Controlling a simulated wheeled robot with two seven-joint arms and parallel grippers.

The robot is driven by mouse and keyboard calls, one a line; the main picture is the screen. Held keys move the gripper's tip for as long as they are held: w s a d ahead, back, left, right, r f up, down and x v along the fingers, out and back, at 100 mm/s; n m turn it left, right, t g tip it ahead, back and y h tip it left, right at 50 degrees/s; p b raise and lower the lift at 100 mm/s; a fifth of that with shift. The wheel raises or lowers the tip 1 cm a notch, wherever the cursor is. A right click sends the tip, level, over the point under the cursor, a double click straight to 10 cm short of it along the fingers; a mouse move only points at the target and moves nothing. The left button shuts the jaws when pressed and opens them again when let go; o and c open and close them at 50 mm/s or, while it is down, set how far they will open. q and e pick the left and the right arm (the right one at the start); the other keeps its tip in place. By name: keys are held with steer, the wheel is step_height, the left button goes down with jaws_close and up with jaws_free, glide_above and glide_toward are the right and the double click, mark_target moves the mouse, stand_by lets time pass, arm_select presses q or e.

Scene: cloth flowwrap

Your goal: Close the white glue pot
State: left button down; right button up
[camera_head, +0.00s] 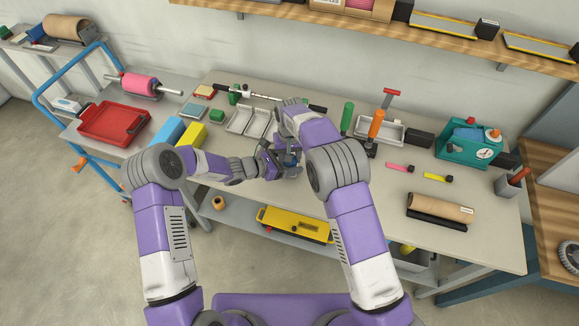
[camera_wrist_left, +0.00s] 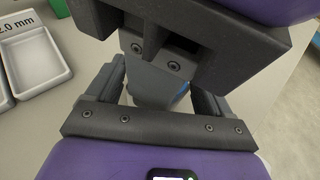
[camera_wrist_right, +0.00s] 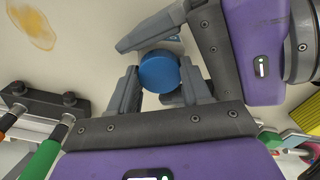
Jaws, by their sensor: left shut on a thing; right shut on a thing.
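A round blue lid (camera_wrist_right: 160,72) shows between the fingers of my right gripper (camera_wrist_right: 158,85) in the right wrist view. A little blue also shows at the grippers in the head view (camera_head: 292,160) and in the left wrist view (camera_wrist_left: 183,94). My left gripper (camera_head: 281,161) comes in from the left and is shut around the pot just beneath the lid. My right gripper is shut on the lid from above.
The grippers meet over the front of the grey workbench (camera_head: 300,190). White trays (camera_head: 250,122), a green-handled tool (camera_head: 347,117) and an orange-handled tool (camera_head: 376,123) stand behind. Yellow and blue blocks (camera_head: 192,136) lie to the left.

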steer(key=m, duration=0.4)
steer(key=o, duration=1.3)
steer(key=shift+c, duration=0.2)
steer(key=shift+r, duration=4.05)
arm_select(q)
jaws_free()
steer(key=shift+p+v, duration=0.35)
steer(key=shift+v, duration=3.45)
arm_select(e)
steer(key=shift+r, duration=0.35)
